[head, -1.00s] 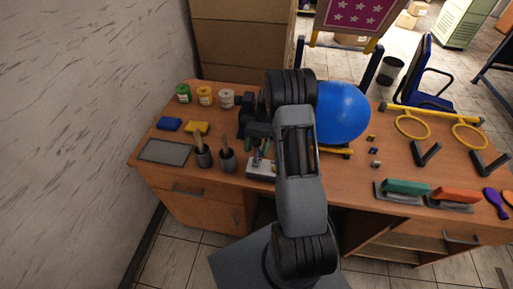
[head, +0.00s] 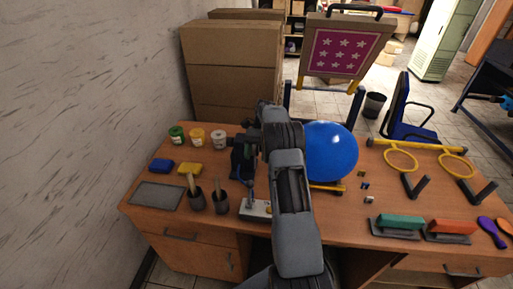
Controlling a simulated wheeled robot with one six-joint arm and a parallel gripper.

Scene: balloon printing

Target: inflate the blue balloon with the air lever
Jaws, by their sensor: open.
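The blue balloon (head: 331,151) is round and full-looking at the middle of the desk, just right of my arm. My arm hides its left edge. A yellow holder part (head: 327,188) shows below it. The air lever's pale base (head: 256,209) sits near the desk's front edge, left of my arm, with a thin upright handle (head: 250,190). My gripper (head: 243,168) is the dark shape just behind and above the lever. It is open, but its fingertips are small and dark. I cannot tell whether they touch the handle.
The wooden desk (head: 150,219) holds three paint jars (head: 197,137), blue and yellow sponges (head: 175,167), a grey plate and two brush cups (head: 208,203) at left. Stamps (head: 400,224), black stands and yellow hoops (head: 428,159) are at right. Boxes and a star-pattern frame (head: 340,52) stand behind.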

